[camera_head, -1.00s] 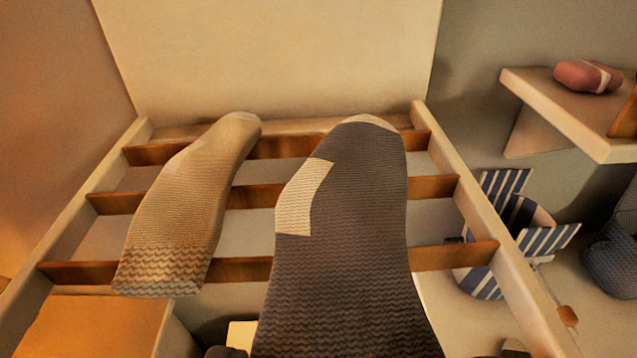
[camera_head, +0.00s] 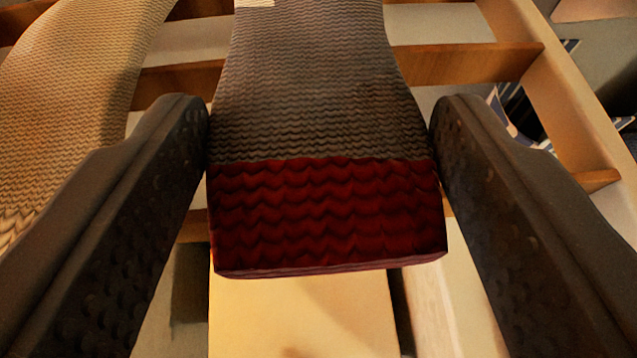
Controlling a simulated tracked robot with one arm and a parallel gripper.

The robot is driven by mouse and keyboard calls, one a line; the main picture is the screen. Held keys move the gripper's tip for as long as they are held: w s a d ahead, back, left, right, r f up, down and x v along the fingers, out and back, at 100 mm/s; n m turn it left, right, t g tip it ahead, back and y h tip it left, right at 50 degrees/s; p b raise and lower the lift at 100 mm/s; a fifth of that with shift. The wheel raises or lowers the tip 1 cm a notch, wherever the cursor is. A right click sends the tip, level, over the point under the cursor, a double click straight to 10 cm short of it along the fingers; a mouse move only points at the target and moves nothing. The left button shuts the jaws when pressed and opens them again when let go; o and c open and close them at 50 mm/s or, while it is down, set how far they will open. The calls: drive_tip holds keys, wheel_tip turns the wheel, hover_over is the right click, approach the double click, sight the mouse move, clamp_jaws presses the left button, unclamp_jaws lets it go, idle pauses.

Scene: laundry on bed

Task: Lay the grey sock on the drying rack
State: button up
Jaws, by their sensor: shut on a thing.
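The grey sock (camera_head: 318,90) has a dark zigzag knit, a red cuff (camera_head: 325,215) and a pale patch at the top edge of the view. It stretches away from me over the drying rack, its toe out of frame. My gripper (camera_head: 320,112) has one black finger along each side of the sock near the cuff, shut on it. The drying rack's brown slats (camera_head: 465,63) and pale side rail (camera_head: 565,100) show around the sock. I cannot tell whether the sock's underside touches the slats.
A tan sock (camera_head: 75,85) lies over the slats on the left, close to my left finger. A pale yellow surface (camera_head: 300,315) lies below the cuff.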

drive_tip(key=shift+f, duration=0.5)
drive_tip(key=o, duration=1)
drive_tip(key=shift+r, duration=0.1)
drive_tip(key=shift+b+v, duration=0.85)
drive_tip(key=shift+v, duration=5.15)
